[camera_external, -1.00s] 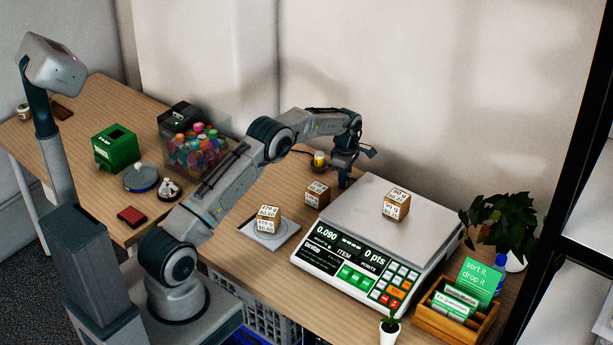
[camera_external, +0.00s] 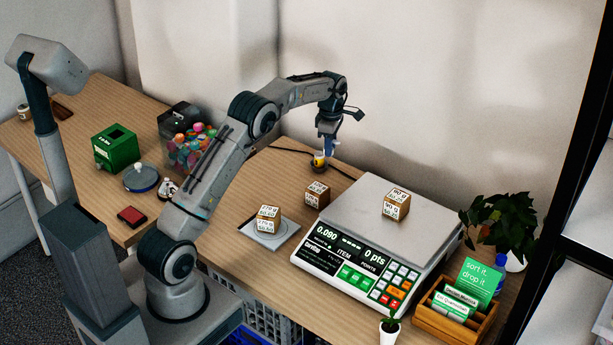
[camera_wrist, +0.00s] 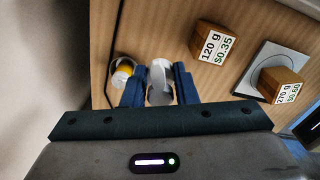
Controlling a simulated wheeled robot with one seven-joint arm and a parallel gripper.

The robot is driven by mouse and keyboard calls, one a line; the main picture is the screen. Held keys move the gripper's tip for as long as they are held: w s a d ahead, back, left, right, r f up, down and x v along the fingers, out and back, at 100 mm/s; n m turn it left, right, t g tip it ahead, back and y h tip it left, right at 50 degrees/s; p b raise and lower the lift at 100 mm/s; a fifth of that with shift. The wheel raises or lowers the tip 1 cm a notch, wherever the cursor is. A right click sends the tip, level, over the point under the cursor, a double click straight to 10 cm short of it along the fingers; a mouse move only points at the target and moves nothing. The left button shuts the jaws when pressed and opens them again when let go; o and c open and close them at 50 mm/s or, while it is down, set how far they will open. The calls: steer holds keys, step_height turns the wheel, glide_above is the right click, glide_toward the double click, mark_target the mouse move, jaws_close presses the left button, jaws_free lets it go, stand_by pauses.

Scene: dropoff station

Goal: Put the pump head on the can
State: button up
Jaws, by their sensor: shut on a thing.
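My gripper (camera_external: 328,148) points down at the back of the table, behind the brown cubes. In the wrist view my blue fingers (camera_wrist: 159,80) are shut on a white piece, which looks like the pump head (camera_wrist: 159,88); its shape is partly hidden by the fingers. The can (camera_external: 319,160), small with yellow and white on it, stands on the table just beside my fingertips. In the wrist view the can (camera_wrist: 122,71) is to the left of the left finger, apart from the held piece.
A brown cube (camera_external: 317,194) stands near the scale (camera_external: 350,220), and another cube (camera_external: 269,218) sits on a pale plate. A third cube (camera_external: 396,204) is on the scale. A dark cable (camera_external: 290,150) runs behind the can.

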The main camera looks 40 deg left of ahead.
steer(key=s+a+r+n+p, duration=0.1)
steer(key=s+a+r+n, duration=0.2)
steer(key=s, duration=0.5)
steer(key=s+a+r+n+p, duration=0.2)
steer(key=s+a, duration=0.2)
steer(key=s, duration=0.4)
steer(key=s+a+r+n+p, duration=0.1)
steer(key=s+a+r+n, duration=0.2)
steer(key=s, duration=0.5)
steer(key=s+a+f+n+p, duration=0.1)
steer(key=s+n+p, duration=0.1)
steer(key=s, duration=1)
steer(key=a+f, duration=0.2)
steer(key=a, duration=0.1)
steer(key=a+f, duration=0.2)
steer(key=a, duration=0.2)
steer(key=s+a+f+b, duration=0.1)
steer(key=a+f, duration=0.2)
steer(key=a, duration=0.1)
steer(key=shift+f, duration=2)
steer(key=shift+f, duration=0.2)
steer(key=o, duration=0.9)
steer(key=shift+o, duration=0.2)
